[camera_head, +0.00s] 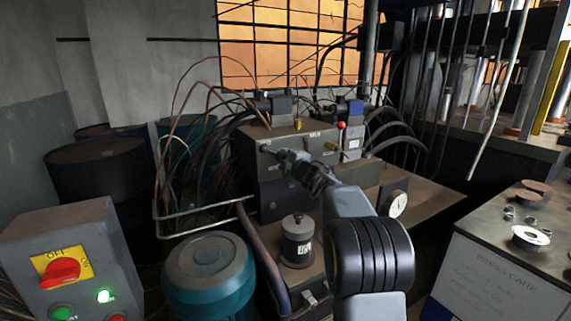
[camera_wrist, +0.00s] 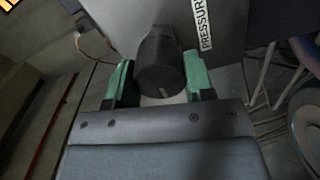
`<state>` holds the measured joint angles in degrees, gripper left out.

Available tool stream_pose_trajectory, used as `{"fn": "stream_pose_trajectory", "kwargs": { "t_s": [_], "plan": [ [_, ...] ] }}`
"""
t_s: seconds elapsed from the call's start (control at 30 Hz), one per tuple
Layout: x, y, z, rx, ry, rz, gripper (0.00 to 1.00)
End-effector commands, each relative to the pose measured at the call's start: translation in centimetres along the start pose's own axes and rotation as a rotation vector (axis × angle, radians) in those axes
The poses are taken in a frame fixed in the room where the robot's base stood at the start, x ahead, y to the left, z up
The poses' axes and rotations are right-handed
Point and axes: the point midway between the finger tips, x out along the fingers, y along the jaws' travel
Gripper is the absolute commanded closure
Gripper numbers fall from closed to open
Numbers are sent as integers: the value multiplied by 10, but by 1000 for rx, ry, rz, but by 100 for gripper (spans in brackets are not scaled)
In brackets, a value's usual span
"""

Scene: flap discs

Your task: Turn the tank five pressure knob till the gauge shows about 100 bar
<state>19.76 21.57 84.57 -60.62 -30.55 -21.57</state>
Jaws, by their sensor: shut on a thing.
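The black pressure knob (camera_wrist: 160,62) is round, with a pale mark low on its face. It sticks out from a grey block (camera_wrist: 130,15) beside a white label (camera_wrist: 205,25) reading "PRESSUR…". My gripper (camera_wrist: 158,82) has its green-padded fingers on either side of the knob and is shut on it. In the head view my gripper (camera_head: 275,152) reaches the upper front of the dark hydraulic block (camera_head: 262,185), and the knob is hard to make out there. The round white gauge (camera_head: 397,204) is at the block's right; its reading is too small to tell.
A control box (camera_head: 70,265) with a red switch stands front left, its green lamp lit. Hoses crowd the block's sides. A bench (camera_head: 500,265) with small metal parts is at right.

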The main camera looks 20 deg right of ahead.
Motion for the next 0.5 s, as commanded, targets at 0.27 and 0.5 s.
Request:
{"fn": "stream_pose_trajectory", "kwargs": {
  "t_s": [0.27,0.5],
  "plan": [
    [0,0,0,-44,0,0,75],
    [0,0,0,-47,0,0,75]
  ]
}}
